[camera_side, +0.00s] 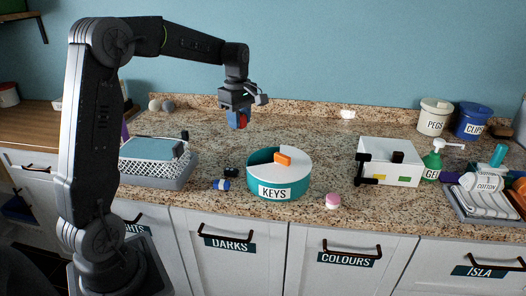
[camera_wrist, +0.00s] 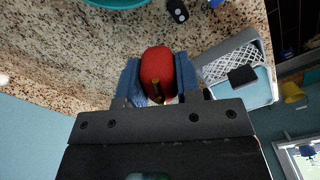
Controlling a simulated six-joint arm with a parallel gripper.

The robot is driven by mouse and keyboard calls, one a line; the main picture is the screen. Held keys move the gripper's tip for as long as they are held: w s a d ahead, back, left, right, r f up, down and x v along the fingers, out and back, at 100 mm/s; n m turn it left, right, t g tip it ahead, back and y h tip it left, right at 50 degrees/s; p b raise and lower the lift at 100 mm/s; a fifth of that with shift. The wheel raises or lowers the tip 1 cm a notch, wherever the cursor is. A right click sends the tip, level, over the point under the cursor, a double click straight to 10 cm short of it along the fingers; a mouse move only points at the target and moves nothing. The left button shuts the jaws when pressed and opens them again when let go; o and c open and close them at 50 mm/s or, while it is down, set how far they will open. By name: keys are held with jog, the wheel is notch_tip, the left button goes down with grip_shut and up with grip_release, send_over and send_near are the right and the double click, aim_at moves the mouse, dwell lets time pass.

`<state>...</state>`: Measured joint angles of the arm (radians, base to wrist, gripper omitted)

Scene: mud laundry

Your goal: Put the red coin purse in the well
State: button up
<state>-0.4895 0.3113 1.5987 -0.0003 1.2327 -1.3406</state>
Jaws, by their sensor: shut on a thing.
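The red coin purse (camera_wrist: 157,70) is a rounded red thing between the blue fingers of my gripper (camera_wrist: 158,82) in the wrist view. In the side view, my gripper (camera_side: 238,119) is shut on it in the air above the back of the counter, left of and higher than the teal round tub marked KEYS (camera_side: 251,178). Only a little red shows there.
A grey basket (camera_side: 155,176) stands at the left, with small blue and dark items (camera_side: 222,184) between it and the tub. The speckled counter (camera_side: 310,135) is clear behind the tub.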

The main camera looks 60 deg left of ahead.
jog(key=shift+w+d+f, duration=0.8)
jog(key=shift+f, duration=0.55)
jog(key=shift+w+d+f, duration=0.75)
jog(key=shift+w+f, duration=0.05)
jog(key=shift+f, duration=0.5)
jog(key=shift+w+d+f, duration=0.8)
jog(key=shift+f, duration=0.55)
jog(key=shift+f, duration=0.15)
jog(key=shift+f, duration=0.4)
jog(key=shift+f, duration=0.1)
jog(key=o, duration=0.9)
